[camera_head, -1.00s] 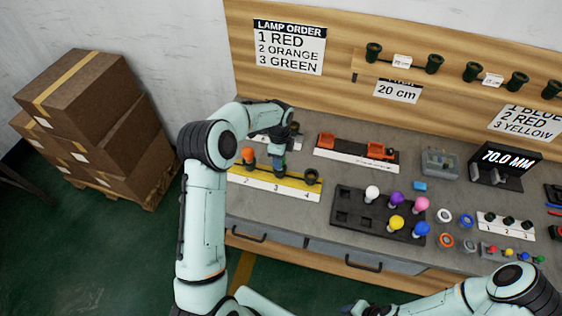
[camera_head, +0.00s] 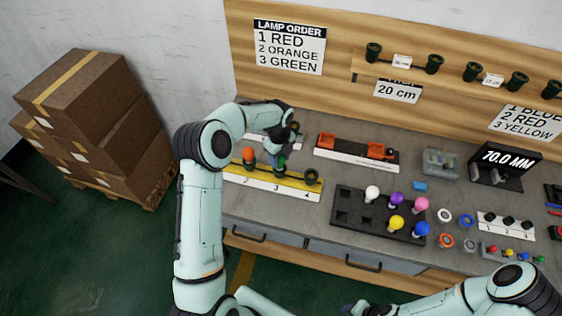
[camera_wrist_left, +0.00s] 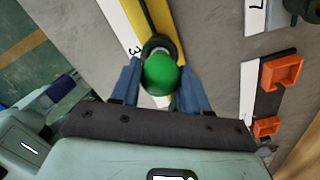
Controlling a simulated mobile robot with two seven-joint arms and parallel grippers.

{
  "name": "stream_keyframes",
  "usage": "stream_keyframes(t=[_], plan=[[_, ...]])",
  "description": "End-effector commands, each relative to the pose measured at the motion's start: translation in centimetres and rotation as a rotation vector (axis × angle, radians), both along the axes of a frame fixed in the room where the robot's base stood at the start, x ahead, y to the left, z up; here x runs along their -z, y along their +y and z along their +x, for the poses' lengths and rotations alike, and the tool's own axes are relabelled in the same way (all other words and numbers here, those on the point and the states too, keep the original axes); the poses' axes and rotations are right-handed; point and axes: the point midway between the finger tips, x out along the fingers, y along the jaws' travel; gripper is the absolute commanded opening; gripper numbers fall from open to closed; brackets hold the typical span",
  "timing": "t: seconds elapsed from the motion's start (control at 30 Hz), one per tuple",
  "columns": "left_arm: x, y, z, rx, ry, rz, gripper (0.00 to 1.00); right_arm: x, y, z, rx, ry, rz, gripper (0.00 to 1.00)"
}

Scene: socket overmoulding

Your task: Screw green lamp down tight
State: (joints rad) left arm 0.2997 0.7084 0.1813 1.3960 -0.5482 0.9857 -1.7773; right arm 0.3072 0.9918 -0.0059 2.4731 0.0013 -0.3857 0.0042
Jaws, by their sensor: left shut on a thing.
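The green lamp (camera_wrist_left: 160,74) sits at the socket by the number 3 on the yellow rail, with its dark socket rim showing just beyond the bulb in the left wrist view. In the head view only a bit of the green lamp (camera_head: 282,160) shows below my left gripper (camera_head: 275,151). In the left wrist view the blue fingers of my left gripper (camera_wrist_left: 160,82) are shut on the lamp from both sides. The yellow rail (camera_head: 262,178) also holds an orange lamp (camera_head: 248,154) and an empty-looking socket (camera_head: 312,176) at 4. My right gripper (camera_head: 366,308) shows only partly at the bottom edge.
A dark tray (camera_head: 345,208) with several coloured lamps stands right of the rail. Behind it is a black-and-white rail (camera_head: 345,154) with orange holders. The grey bench between them is clear. Cardboard boxes (camera_head: 95,125) stand on the floor at left.

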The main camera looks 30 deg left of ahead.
Motion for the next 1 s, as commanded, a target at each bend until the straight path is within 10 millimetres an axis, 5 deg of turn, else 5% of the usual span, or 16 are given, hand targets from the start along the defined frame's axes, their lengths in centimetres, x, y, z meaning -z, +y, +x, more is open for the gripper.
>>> stream_keyframes(t=[0.17,0.43,0.67,0.7,0.8,1.0], plan=[[0.03,0.00,0.00,0.053,0.000,0.000,0.22,0.00,0.00,0.00,0.000,0.000,0.000,0.43],[0.10,-0.03,0.01,0.376,0.000,0.000,0.22,0.00,0.00,0.00,0.000,0.000,0.000,0.43],[0.10,-0.02,0.00,0.400,0.000,0.000,0.22,0.00,0.00,0.00,0.000,0.000,0.000,0.43],[0.09,-0.02,0.00,0.400,0.000,0.000,0.48,0.00,0.00,0.00,0.000,0.000,0.000,0.43],[0.09,-0.02,0.00,0.399,0.000,0.000,0.75,0.00,0.00,0.00,0.000,0.000,0.000,0.43],[0.08,-0.03,0.01,0.397,0.000,0.000,0.75,0.00,0.00,0.00,0.000,0.000,0.000,0.43]])
